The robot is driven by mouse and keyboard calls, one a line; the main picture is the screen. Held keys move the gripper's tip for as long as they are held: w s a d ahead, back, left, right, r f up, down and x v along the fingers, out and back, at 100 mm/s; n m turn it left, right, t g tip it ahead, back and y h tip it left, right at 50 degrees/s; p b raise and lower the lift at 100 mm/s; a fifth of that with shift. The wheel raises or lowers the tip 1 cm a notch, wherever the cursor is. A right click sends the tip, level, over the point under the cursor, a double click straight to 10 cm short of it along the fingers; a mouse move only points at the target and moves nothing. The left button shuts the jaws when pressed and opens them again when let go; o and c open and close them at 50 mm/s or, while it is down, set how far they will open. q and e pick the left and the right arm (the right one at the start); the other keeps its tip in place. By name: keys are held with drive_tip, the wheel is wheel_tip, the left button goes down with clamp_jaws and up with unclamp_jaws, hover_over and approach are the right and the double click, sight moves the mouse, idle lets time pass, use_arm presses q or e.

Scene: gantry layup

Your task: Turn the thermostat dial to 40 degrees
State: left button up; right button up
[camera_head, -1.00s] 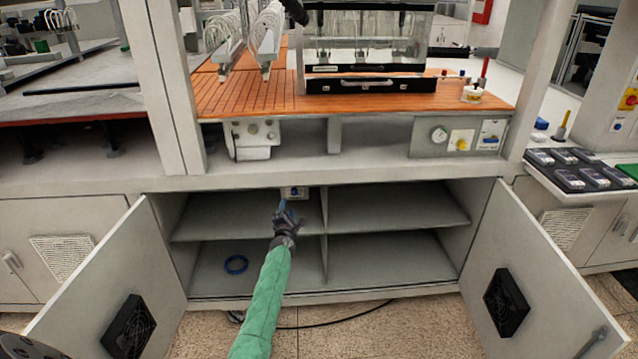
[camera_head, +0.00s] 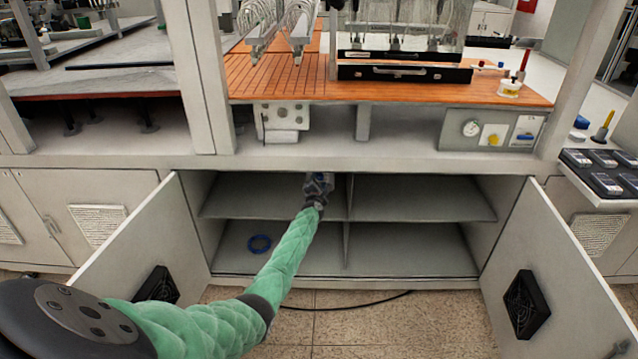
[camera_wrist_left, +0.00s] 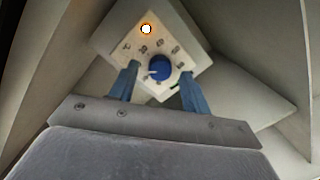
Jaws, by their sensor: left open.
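The thermostat is a pale plate (camera_wrist_left: 190,35) with a round blue dial (camera_wrist_left: 157,69) in the left wrist view. A white pointer mark shows on the dial's left part. Numbers ring the dial but are too small to read. An orange-rimmed lamp (camera_wrist_left: 146,29) glows on the plate. My left gripper (camera_wrist_left: 160,75) is open, its two blue fingers on either side of the dial. I cannot tell whether they touch it. In the head view my left gripper (camera_head: 318,184) is at the top of the open cabinet and largely hides the thermostat. My right gripper is not in view.
The cabinet has a middle divider (camera_head: 348,240) and shelves (camera_head: 420,198). Its left door (camera_head: 140,255) and right door (camera_head: 550,270) stand open. A control panel (camera_head: 460,140) is above, under the orange worktop.

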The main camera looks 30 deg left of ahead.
use_arm(q)
drive_tip(key=shift+w+a, duration=0.1)
drive_tip(key=shift+w, duration=0.1)
drive_tip(key=c, duration=1)
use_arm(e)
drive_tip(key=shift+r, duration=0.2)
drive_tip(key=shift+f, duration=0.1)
use_arm(q)
drive_tip(key=m+p, duration=0.3)
drive_tip(key=m, duration=0.2)
drive_tip(key=shift+r+g, duration=0.2)
drive_tip(key=shift+g, duration=0.1)
drive_tip(key=m+p, duration=0.2)
drive_tip(key=m, duration=0.2)
drive_tip(key=m+p, duration=0.1)
drive_tip(key=m, duration=0.3)
drive_tip(key=shift+d+r+g+p, duration=0.1)
drive_tip(key=shift+d+g+p, duration=0.1)
drive_tip(key=shift+g+p, duration=0.2)
drive_tip(key=shift+m+y+p, duration=0.3)
drive_tip(key=shift+m+p, duration=0.05)
drive_tip(key=shift+m, duration=1.55)
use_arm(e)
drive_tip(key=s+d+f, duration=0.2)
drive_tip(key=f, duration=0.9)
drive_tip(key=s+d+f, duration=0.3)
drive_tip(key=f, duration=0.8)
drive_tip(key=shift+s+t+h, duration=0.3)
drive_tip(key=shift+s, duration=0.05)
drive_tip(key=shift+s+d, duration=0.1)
